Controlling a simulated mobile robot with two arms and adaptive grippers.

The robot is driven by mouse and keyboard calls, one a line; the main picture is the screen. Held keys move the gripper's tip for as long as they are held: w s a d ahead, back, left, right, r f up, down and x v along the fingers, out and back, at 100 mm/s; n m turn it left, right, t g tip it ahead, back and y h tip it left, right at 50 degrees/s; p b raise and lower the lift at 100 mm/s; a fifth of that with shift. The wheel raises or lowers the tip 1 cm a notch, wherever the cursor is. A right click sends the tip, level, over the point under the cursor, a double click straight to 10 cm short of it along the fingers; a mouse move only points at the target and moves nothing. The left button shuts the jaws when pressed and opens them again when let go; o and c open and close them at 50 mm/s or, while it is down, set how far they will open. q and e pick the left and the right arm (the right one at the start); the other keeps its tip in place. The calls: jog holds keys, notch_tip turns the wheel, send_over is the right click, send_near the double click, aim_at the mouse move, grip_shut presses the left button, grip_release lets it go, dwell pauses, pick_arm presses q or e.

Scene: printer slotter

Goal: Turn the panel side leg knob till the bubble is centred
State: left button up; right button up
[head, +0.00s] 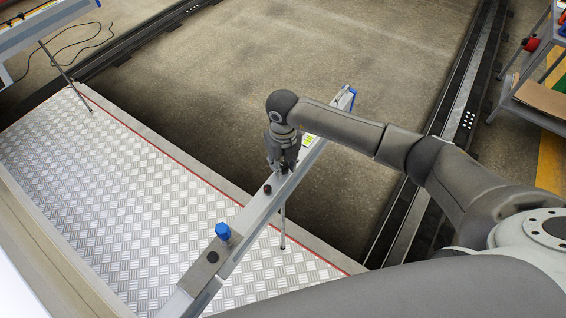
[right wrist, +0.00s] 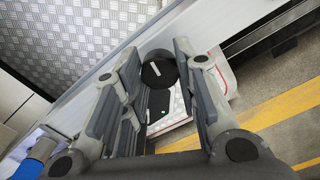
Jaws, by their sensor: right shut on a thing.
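A long grey beam (head: 247,213) runs diagonally in the head view. My right gripper (head: 281,165) points down onto it, past the small black cap (head: 267,189). In the right wrist view a round black knob (right wrist: 158,70) with a white mark lies between the fingers of my right gripper (right wrist: 158,62), which is shut on it. A yellow-green level vial (head: 308,140) shows beside the arm; its bubble is too small to make out. A thin leg (head: 283,228) stands under the beam. My left gripper is not in view.
A blue knob (head: 222,231) stands on the near part of the beam. A tread-plate platform (head: 120,200) with a red edge line lies to the left. A shelf cart (head: 540,95) stands at the right. Open concrete floor (head: 260,60) lies beyond the beam.

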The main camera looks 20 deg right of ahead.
aim_at(283, 166)
jog(key=shift+w, duration=0.1)
jog(key=o, duration=1)
notch_tip(283, 166, up, 12)
jog(key=shift+r, duration=0.1)
